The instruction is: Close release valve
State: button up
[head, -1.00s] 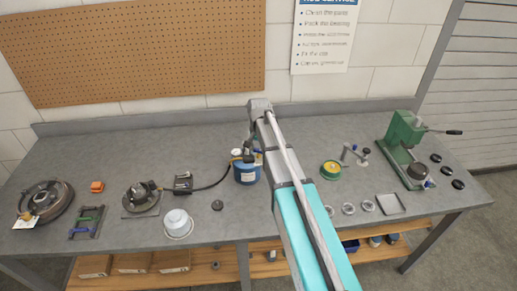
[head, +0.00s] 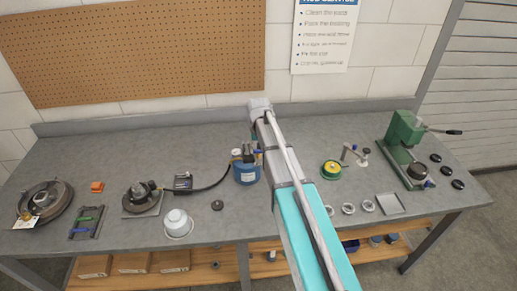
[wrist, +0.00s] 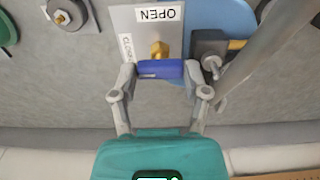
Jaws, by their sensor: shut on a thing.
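The release valve shows in the wrist view as a brass stem (wrist: 159,49) with a blue lever handle (wrist: 160,69) beside it. A pale plate (wrist: 128,22) behind it carries an upside-down OPEN label (wrist: 158,14) at the top and a sideways CLOSED label (wrist: 127,48) at its left. My gripper (wrist: 160,71) is shut on the blue handle, one finger at each end. In the head view the valve sits by the top of a blue canister (head: 247,175), where my arm partly blocks the sight of it.
A black hose (head: 215,184) runs left from the canister to a small dark block (head: 183,182). A white cup (head: 177,222) and a black puck (head: 217,205) stand nearby. A green-and-yellow roll (head: 331,169) and a green press (head: 404,140) are to the right. Grey bench (head: 300,240) shows between them.

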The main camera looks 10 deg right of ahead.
jog(key=o, duration=1.2)
jog(key=shift+c, duration=0.2)
jog(key=shift+m, duration=0.5)
